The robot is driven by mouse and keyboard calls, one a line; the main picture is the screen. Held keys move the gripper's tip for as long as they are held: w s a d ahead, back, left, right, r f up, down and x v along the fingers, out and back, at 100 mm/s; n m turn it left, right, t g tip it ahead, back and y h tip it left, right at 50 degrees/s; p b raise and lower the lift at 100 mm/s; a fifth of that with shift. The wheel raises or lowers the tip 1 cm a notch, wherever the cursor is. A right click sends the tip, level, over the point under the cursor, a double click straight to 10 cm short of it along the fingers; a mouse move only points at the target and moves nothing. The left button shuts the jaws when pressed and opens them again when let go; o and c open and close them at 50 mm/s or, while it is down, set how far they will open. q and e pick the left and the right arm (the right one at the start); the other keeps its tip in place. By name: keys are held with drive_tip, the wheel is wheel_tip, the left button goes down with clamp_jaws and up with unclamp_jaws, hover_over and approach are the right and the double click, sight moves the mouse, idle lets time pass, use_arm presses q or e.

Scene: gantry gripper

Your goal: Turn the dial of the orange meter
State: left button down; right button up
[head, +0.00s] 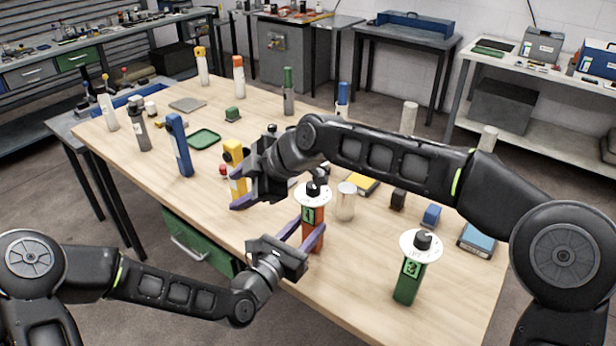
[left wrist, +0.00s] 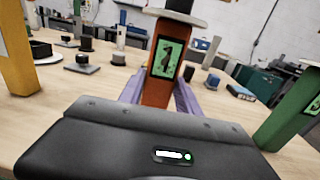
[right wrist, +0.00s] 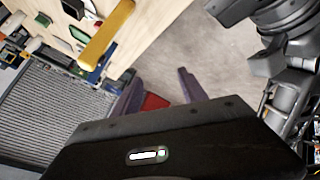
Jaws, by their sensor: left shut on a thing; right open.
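The orange meter (head: 313,240) stands upright near the front edge of the wooden table. On its top are a white disc (head: 326,196) and a black dial knob (head: 313,187). My left gripper (head: 310,236) is shut on the meter's body below the disc; the left wrist view shows its purple fingers either side of the orange body (left wrist: 155,92) under the small green screen (left wrist: 166,60). My right gripper (head: 258,200) is open, to the left of the dial and apart from it, partly covering a yellow meter (head: 233,153). The dial is not recognisable in the right wrist view.
A green meter (head: 408,284) with a white disc and black knob stands to the right. Blue and yellow blocks lie behind. My right arm crosses above the table's right half.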

wheel_tip(320, 180, down, 2)
drive_tip(key=m+y, duration=0.1)
drive_tip(key=m, duration=0.5)
drive_tip(key=n+t+h, duration=0.3)
drive_tip(key=n+t, duration=0.9)
drive_tip(key=n, duration=1.3)
approach(313, 189)
drive_tip(key=w, duration=0.2)
drive_tip(key=shift+w+a+f, duration=0.15)
drive_tip(key=shift+w+f, duration=0.05)
drive_tip(key=shift+f, duration=0.2)
drive_tip(key=shift+w, duration=0.1)
drive_tip(key=x, duration=1.2)
drive_tip(key=shift+a+r, duration=0.1)
drive_tip(key=shift+r, duration=0.2)
